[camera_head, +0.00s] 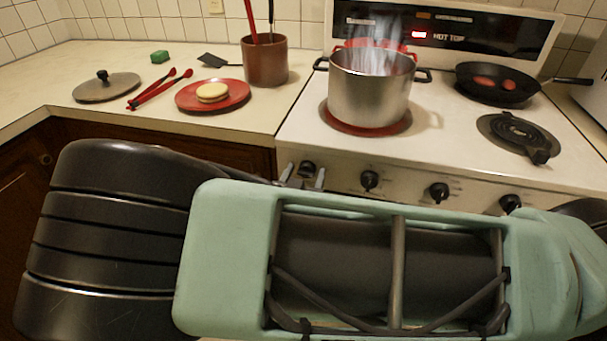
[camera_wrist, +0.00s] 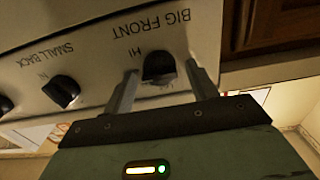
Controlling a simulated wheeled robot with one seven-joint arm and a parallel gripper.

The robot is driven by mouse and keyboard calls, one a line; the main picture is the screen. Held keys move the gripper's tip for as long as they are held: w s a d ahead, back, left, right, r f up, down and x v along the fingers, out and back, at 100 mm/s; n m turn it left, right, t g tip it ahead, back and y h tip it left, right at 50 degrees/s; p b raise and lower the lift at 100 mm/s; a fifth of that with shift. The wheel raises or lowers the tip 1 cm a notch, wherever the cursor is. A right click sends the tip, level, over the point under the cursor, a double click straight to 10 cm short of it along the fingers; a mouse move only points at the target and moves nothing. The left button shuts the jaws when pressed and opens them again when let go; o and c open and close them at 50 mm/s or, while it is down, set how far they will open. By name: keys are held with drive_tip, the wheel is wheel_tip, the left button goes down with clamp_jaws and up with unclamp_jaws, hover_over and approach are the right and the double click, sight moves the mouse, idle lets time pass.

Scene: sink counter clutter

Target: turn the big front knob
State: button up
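The big front knob (camera_wrist: 159,66) is black and sits under the label BIG FRONT, which appears upside down in the wrist view. It is the leftmost stove knob (camera_head: 307,168) in the head view. My gripper (camera_wrist: 161,72) is open, with one finger on each side of this knob and small gaps visible between. In the head view my gripper (camera_head: 303,177) reaches the left end of the stove's front panel. The knob's pointer direction is hard to read.
A steaming pot (camera_head: 370,90) stands on a red-glowing front left burner. Other knobs (camera_head: 370,180) line the panel. A red plate (camera_head: 213,95) lies on the left counter.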

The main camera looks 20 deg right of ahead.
drive_tip(key=c, duration=0.9)
drive_tip(key=shift+m+b, duration=0.4)
drive_tip(key=shift+m, duration=0.1)
drive_tip(key=o, duration=1)
drive_tip(key=b+v, duration=0.1)
drive_tip(key=v, duration=1.6)
drive_tip(key=shift+s+a, duration=0.15)
drive_tip(key=shift+s, duration=0.05)
